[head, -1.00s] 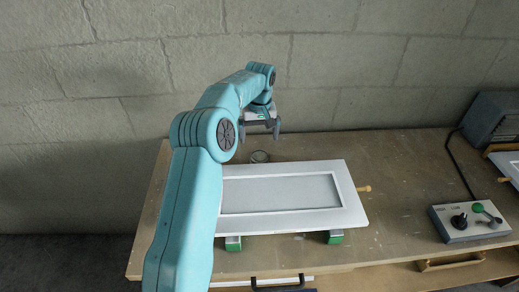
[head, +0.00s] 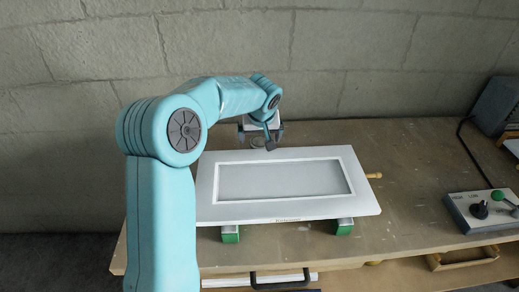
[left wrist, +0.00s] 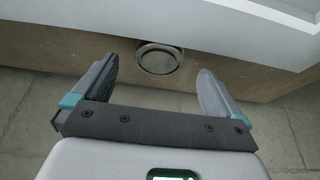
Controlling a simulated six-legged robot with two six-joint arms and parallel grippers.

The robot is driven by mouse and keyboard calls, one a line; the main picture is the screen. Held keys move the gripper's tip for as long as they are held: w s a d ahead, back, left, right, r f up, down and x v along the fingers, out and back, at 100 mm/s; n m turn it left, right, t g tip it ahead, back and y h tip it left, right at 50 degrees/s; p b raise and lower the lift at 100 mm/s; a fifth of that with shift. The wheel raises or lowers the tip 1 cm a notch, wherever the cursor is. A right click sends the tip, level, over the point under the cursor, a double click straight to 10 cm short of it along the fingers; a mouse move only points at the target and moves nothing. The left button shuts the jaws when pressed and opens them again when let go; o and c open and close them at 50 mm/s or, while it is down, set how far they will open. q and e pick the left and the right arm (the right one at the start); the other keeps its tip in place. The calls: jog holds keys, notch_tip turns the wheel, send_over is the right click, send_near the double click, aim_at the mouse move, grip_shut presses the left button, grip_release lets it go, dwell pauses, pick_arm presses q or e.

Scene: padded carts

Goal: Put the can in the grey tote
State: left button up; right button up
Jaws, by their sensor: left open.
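The can (left wrist: 158,60) shows in the left wrist view as a round metal end seen from above, on the strip of bench behind the white framed panel. In the head view, a small part of the can (head: 257,142) shows among the fingers. My left gripper (head: 259,138) hangs over that spot, its arm coming in from the left. In the left wrist view, my left gripper (left wrist: 157,70) is open, with the can beyond and between its fingertips, not gripped. I cannot make out a grey tote. My right gripper is not in view.
The white framed panel (head: 207,197) lies on green-ended blocks (head: 230,234) at the front of the bench (head: 410,170). A control box (head: 476,222) and a dark grey case (head: 497,106) are at the right. A block wall stands behind.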

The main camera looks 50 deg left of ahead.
aim_at(260, 141)
pick_arm(q)
jog(key=shift+x, duration=0.9)
jog(key=x, duration=0.5)
jog(key=shift+w+a+f+p, duration=0.1)
jog(key=shift+w+a+p, duration=0.15)
jog(key=shift+p, duration=0.15)
jog(key=shift+d, duration=0.1)
jog(key=shift+s, duration=0.1)
jog(key=c, duration=1.4)
jog(key=shift+o, duration=0.2)
notch_tip(260, 141, up, 20)
jog(key=p, duration=0.2)
